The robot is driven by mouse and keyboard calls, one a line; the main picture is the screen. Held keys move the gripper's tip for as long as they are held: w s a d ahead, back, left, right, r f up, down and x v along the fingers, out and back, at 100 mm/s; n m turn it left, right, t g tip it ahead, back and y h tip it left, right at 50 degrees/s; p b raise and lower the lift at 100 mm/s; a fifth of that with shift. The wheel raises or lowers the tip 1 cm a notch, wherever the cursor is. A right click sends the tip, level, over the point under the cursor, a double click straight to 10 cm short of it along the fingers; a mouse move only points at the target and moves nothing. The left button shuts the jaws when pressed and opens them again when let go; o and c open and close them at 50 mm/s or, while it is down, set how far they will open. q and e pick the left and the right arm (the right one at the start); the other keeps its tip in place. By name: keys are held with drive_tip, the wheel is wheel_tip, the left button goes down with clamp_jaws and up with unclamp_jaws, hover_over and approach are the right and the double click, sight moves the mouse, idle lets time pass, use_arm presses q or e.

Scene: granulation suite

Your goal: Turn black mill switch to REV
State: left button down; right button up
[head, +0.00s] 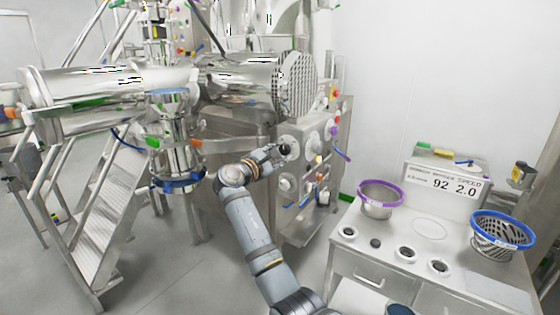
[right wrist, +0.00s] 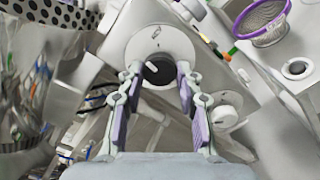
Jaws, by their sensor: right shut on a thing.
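The black mill switch (head: 285,149) is a round black knob on the front of the steel machine panel. In the right wrist view the black switch (right wrist: 158,73) sits on a white round plate (right wrist: 160,42), with a white pointer mark slanting toward the upper left of the picture. My right gripper (head: 280,150) is at the panel, its fingers on either side of the knob. In the right wrist view the gripper (right wrist: 157,76) is shut on the switch. The position labels cannot be read. My left gripper is not in view.
Other dials and coloured buttons (head: 333,92) crowd the panel near my right gripper. A steel bench with a purple-rimmed sieve (head: 380,199), a blue-rimmed basket (head: 502,236) and a display (head: 446,185) stands to the right. Metal stairs (head: 110,215) are at left. Open floor lies between.

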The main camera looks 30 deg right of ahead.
drive_tip(key=m+b, duration=0.3)
drive_tip(key=m, duration=0.1)
drive_tip(key=shift+f+m, duration=0.15)
drive_tip(key=shift+m, duration=0.15)
drive_tip(key=shift+m+b, duration=1.35)
drive_tip(key=shift+m, duration=0.15)
drive_tip(key=shift+r, duration=0.25)
drive_tip(key=o, duration=1.1)
drive_tip(key=shift+o, duration=0.2)
drive_tip(key=v, duration=1.2)
drive_tip(key=shift+f, duration=0.1)
